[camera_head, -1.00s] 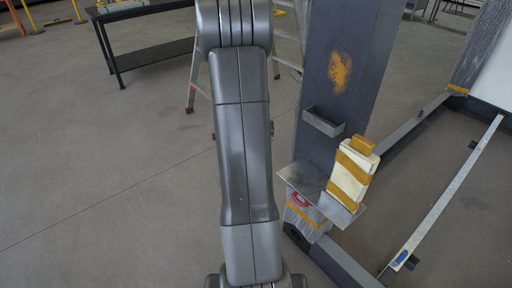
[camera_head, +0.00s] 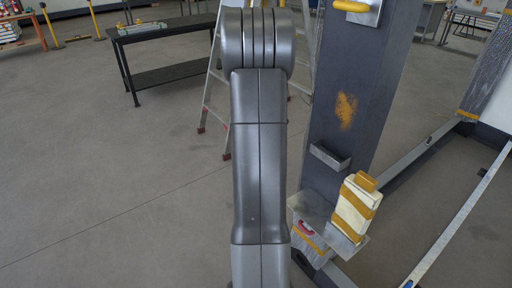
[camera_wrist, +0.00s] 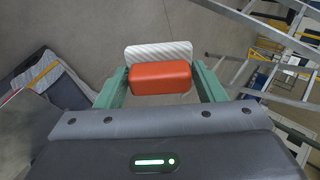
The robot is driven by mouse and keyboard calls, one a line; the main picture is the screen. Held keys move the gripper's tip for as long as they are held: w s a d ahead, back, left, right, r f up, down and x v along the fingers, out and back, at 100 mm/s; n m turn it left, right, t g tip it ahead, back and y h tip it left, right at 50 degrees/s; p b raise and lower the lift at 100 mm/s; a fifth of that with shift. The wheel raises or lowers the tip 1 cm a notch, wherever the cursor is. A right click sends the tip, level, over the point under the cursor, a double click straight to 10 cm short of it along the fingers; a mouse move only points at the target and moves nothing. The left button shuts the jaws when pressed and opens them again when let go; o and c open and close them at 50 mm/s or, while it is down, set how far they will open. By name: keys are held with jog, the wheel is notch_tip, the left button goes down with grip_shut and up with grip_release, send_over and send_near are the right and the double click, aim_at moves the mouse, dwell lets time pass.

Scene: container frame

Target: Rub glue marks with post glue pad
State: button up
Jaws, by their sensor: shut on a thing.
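My gripper (camera_wrist: 160,82) is shut on the orange-red grip (camera_wrist: 160,77) of a pad. The pad's pale ribbed plate (camera_wrist: 160,52) shows beyond the grip, held clear of the floor. My gripper is hidden in the head view, where only my arm shows. A dark grey post (camera_head: 362,75) stands right of my arm. A rough orange glue mark (camera_head: 346,110) is on its face, and nothing touches the mark in view. I cannot tell from the wrist view how far the pad is from the post.
A bracket (camera_head: 329,156) juts from the post below the mark. A cream-and-yellow banded block (camera_head: 355,207) stands on a metal shelf (camera_head: 311,208). A yellow handle (camera_head: 352,6) sits higher up. A stepladder (camera_head: 215,90) and black table (camera_head: 165,55) stand behind.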

jog(key=s+d+r+m+t+h+p, duration=0.2)
jog(key=d+r+m+t+h+p, duration=0.15)
jog(key=d+r+m+h, duration=0.4)
jog(key=m+g+h+p, duration=0.2)
jog(key=m+g+h, duration=0.1)
jog(key=m+h, duration=0.6)
send_near(334, 115)
jog(key=shift+n+h, duration=0.35)
jog(key=shift+h, duration=0.2)
jog(key=shift+f+p+x, duration=0.25)
jog(key=shift+p+x, duration=0.4)
jog(key=shift+x, duration=0.4)
jog(key=shift+f+p+x, duration=0.25)
jog(key=shift+p+x, duration=0.35)
jog(key=shift+x, duration=0.45)
jog(key=shift+b+x, duration=0.45)
jog(key=shift+x, duration=0.45)
